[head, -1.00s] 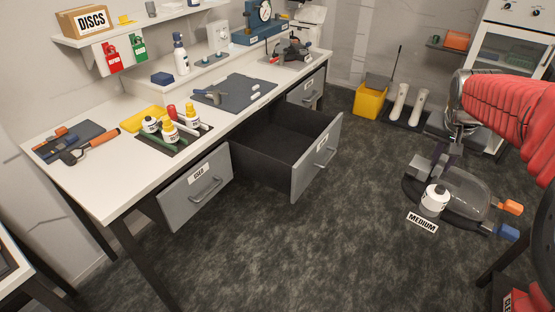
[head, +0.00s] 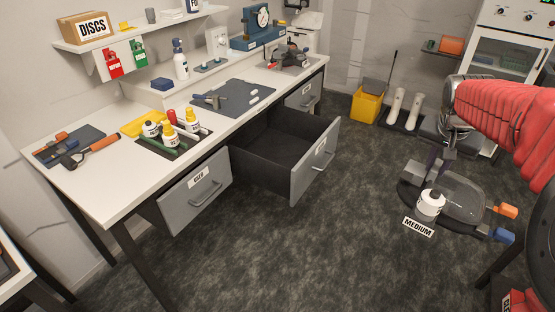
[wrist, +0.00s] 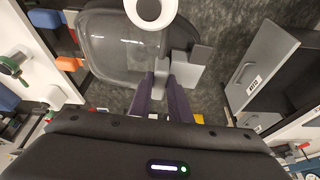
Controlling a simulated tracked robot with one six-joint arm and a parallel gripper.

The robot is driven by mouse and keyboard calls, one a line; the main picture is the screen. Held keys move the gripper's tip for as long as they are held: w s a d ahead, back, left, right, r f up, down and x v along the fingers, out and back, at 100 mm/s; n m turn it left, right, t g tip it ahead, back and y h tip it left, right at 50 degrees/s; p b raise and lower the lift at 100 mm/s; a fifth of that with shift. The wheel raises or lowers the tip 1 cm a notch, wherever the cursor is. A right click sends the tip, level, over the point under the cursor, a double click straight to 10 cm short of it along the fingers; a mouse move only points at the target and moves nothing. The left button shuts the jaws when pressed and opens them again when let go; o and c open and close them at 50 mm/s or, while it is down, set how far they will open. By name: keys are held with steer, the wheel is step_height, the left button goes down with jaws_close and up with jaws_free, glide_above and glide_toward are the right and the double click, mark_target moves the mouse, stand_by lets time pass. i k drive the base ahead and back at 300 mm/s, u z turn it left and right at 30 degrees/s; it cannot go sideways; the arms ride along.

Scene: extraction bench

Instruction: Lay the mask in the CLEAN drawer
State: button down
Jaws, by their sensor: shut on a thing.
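The mask (head: 462,195) is a clear face-piece with a dark rim, a white round canister, orange and blue end pieces and a MEDIUM tag beside it. It hangs above the floor to the right of the bench.
A second drawer front (head: 195,190) is at the left of the bench and another (head: 303,95) at the back. Bottles (head: 170,135) and a dark mat (head: 235,97) are on the bench top. A yellow bin (head: 368,105) stands behind. The floor between drawer and mask is clear.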

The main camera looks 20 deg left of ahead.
mark_target(287, 161)
steer(key=z, duration=1.6)
steer(key=i, duration=0.1)
steer(key=u, duration=3.05)
steer(key=i, duration=1)
steer(key=z, duration=0.2)
steer(key=k, duration=0.5)
steer(key=u, duration=0.1)
